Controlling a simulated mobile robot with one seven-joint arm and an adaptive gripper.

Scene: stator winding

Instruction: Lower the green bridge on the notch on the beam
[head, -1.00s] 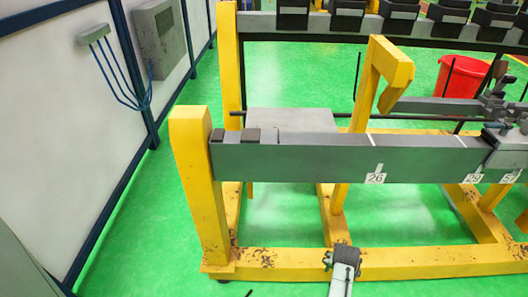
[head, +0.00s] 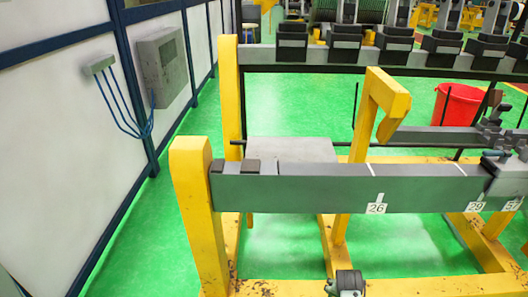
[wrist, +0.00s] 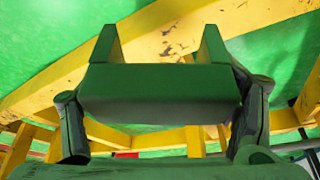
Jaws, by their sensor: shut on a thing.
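The green bridge (wrist: 160,88) is a U-shaped block with two prongs, filling the middle of the wrist view. My gripper (wrist: 158,108) is shut on it, one finger on each side. In the head view only the top of my gripper (head: 346,284) shows at the bottom edge, in front of and below the beam; I cannot make out the bridge there. The grey beam (head: 310,194) runs across the yellow frame, with tags 26, 29 and 57. Two small dark blocks with a gap between them sit on its left end. I cannot tell for sure which gap is the notch.
A yellow post (head: 193,215) carries the beam's left end. A yellow hooked arm (head: 385,98) rises behind the beam. A grey plate (head: 290,149) lies behind it. A red bucket (head: 458,104) stands at the back right. Green floor is open on the left.

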